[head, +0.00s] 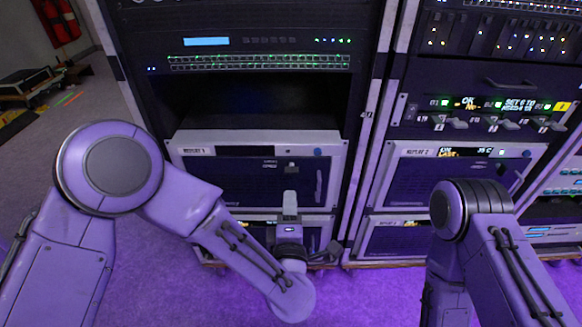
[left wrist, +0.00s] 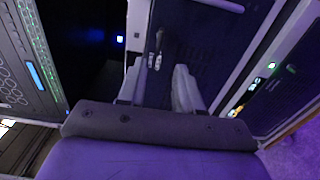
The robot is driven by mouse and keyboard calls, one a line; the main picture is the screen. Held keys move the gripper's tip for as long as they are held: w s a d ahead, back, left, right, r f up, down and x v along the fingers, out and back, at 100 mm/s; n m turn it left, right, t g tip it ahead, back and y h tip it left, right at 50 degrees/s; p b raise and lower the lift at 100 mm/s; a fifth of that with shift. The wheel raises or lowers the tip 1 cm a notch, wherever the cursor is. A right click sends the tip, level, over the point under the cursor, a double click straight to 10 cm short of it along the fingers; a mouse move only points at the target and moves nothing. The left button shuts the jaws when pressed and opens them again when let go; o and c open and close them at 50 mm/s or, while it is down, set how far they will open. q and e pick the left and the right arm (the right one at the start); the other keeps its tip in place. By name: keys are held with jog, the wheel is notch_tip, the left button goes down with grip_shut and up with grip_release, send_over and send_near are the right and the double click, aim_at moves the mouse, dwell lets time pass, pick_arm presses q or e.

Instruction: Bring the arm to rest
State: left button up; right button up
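My left arm comes in from the left and bends at a large round joint. My left gripper (head: 290,200) points at the front of the left rack, before the dark unit with a pale frame (head: 232,182). In the left wrist view its two pale fingers (left wrist: 165,70) stand apart with nothing visible between them. A small latch or handle on the dark panel (left wrist: 205,40) shows beyond the fingertips. I cannot tell whether the fingers touch the panel. My right arm shows at the lower right, bent downward; its gripper is out of view.
The left rack holds a switch unit (head: 258,62) with green lights above an empty dark bay (head: 260,103). The right rack has a panel with several levers (head: 490,122). Open floor (head: 370,295) lies below the racks. A red item (head: 58,20) hangs at the far left.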

pick_arm(q)
jog(key=s+a+f+m+g, duration=0.4)
jog(key=s+a+f, duration=0.1)
jog(key=a+f, duration=0.25)
jog(key=s+a+f+m+g+y, duration=0.1)
jog(key=s+a+f+m+g, duration=0.25)
jog(key=s+a+f, duration=0.4)
jog(key=s+a+f+m+g, duration=0.4)
jog(key=a+f, duration=0.1)
jog(key=f, duration=0.5)
jog(key=s+a+f+g+y+p, duration=0.15)
jog(key=s+a+g, duration=0.25)
jog(key=s+a, duration=0.7)
notch_tip(320, 180, up, 16)
jog(key=d+p, duration=0.1)
jog(key=p, duration=1.6)
jog(key=shift+s+r+t+y, duration=0.15)
jog(key=shift+s+t+y, duration=0.1)
jog(key=shift+t+y, duration=0.15)
